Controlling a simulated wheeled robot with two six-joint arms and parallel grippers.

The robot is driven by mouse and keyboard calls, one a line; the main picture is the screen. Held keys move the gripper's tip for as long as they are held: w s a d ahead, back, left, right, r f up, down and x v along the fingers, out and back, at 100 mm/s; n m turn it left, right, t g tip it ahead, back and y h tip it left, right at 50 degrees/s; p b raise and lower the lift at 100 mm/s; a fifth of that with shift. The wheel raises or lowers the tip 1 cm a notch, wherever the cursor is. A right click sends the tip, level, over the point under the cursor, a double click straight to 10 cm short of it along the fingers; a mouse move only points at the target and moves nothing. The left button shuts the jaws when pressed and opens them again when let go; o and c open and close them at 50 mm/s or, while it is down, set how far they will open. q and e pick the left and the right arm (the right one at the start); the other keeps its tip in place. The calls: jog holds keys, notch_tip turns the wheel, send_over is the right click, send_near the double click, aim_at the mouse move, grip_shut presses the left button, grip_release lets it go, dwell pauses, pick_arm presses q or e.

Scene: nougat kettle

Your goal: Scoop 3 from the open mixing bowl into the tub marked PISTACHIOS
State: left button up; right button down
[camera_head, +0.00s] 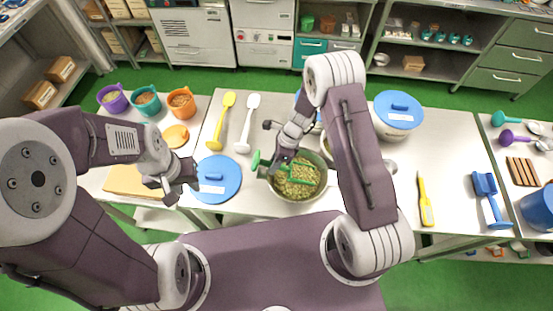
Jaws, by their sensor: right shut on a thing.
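The open mixing bowl (276,194) is metal and holds greenish-tan pieces. My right gripper (273,172) is above the bowl's left rim, shut on a green scoop (258,160). The scoop's green also shows among the pieces in the bowl; my gripper partly hides it. My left gripper (180,187) is open and empty, left of a round blue lid (212,190). Purple (113,104), teal (148,110) and orange (182,109) tubs with contents stand at the back left. I cannot read any marking, so I cannot tell which is PISTACHIOS.
A yellow scoop (222,125) and a white scoop (247,126) lie behind the blue lid. A blue-lidded container (398,122) stands right of my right arm.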

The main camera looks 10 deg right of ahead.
aim_at(263, 160)
jog(key=shift+w+a+r+g+h+p, duration=0.15)
jog(key=shift+a+r+h+p, duration=0.35)
jog(key=shift+p, duration=1.6)
jog(key=shift+w+a+r+g+h+p, duration=0.2)
jog(key=shift+a+h+p, duration=0.4)
jog(key=shift+p, duration=1.45)
jog(key=shift+w+a+r+h, duration=0.15)
jog(key=shift+a+r+h, duration=0.1)
jog(key=shift+a+h, duration=0.45)
jog(key=r, duration=0.1)
jog(key=r+p, duration=0.2)
jog(key=shift+w+a+r, duration=0.1)
jog(key=shift+a+r, duration=0.2)
jog(key=shift+r, duration=0.05)
jog(key=shift+r+p, duration=0.45)
jog(key=shift+r, duration=0.1)
jog(key=shift+a+r+h, duration=0.1)
jog(key=shift+r+h, duration=0.15)
jog(key=shift+h, duration=0.05)
